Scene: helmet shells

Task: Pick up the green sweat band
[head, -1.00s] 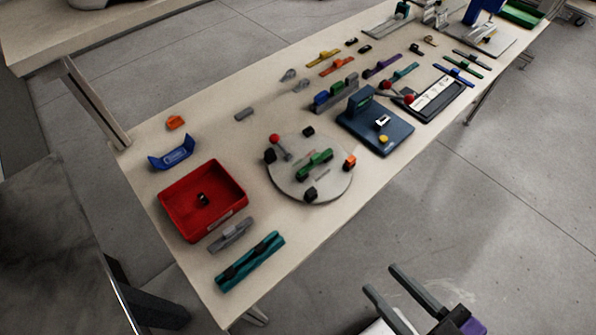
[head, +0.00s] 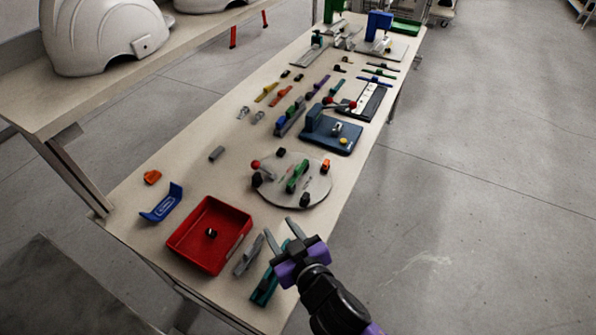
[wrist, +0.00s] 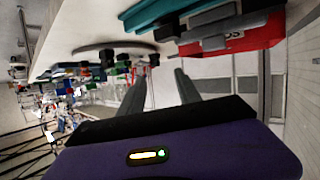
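Another green piece (head: 297,177) sits on the round grey plate (head: 318,192). I cannot tell for sure which is the sweat band. My gripper (head: 281,235) is open and empty, above the table's near right edge, in front of the round plate and far from the small green strip. In the wrist view its two fingers (wrist: 158,74) stand apart with nothing between them.
A red tray (head: 240,242), a grey part (head: 249,256) and a teal bar (head: 264,288) lie near my gripper. A dark blue fixture (head: 325,143) and a black-framed board (head: 376,104) stand farther along. Open floor lies right of the table.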

